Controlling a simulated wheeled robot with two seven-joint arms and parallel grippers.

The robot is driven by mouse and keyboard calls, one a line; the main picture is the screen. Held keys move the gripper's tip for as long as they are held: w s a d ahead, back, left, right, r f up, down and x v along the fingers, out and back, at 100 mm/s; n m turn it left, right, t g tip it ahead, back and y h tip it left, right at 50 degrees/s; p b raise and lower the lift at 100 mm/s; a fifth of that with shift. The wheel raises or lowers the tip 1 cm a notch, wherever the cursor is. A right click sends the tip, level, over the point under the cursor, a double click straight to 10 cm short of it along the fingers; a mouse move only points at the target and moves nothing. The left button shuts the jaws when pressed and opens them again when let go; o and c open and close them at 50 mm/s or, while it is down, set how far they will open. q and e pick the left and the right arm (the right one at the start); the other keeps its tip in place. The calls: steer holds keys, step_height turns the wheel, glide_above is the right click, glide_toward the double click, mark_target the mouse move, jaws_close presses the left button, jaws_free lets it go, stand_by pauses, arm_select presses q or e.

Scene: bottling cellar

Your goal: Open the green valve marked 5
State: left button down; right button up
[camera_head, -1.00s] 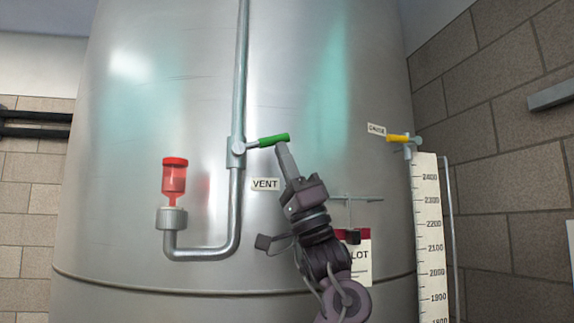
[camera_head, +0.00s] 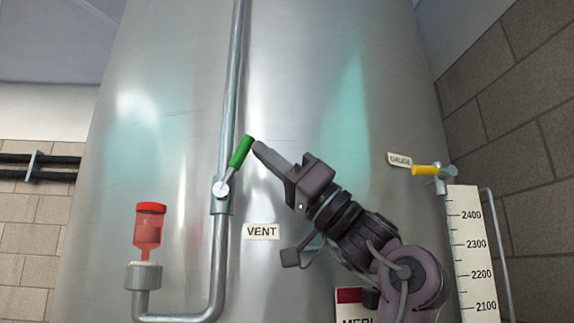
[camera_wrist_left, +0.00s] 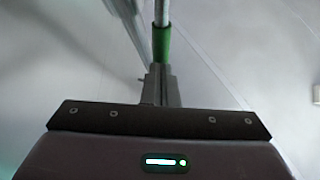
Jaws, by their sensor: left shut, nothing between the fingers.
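The green valve handle (camera_head: 240,151) is on a vertical steel pipe at the front of the tank, above a label reading VENT (camera_head: 261,231). I see no mark 5 on it. The handle points steeply up, leaning right from its pivot (camera_head: 221,189). My left gripper (camera_head: 258,148) is shut and empty, its fingertips at the right side of the handle's upper end, touching or very close. In the left wrist view the green handle (camera_wrist_left: 161,43) is just beyond the shut fingers (camera_wrist_left: 160,82). My right gripper is not in view.
A yellow valve handle (camera_head: 425,170) with a GAUGE label (camera_head: 400,160) is at the right, above a level scale (camera_head: 473,250). A red, partly transparent airlock (camera_head: 149,230) stands on the pipe's bent lower end at the left. The steel tank (camera_head: 300,90) fills the background.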

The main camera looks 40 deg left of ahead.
mark_target(249, 145)
arm_select(q)
steer(key=shift+s+a+r, duration=0.85)
steer(key=shift+s, duration=0.2)
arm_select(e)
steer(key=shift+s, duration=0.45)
arm_select(q)
steer(key=shift+s+a+r, duration=0.1)
steer(key=shift+s+a, duration=0.05)
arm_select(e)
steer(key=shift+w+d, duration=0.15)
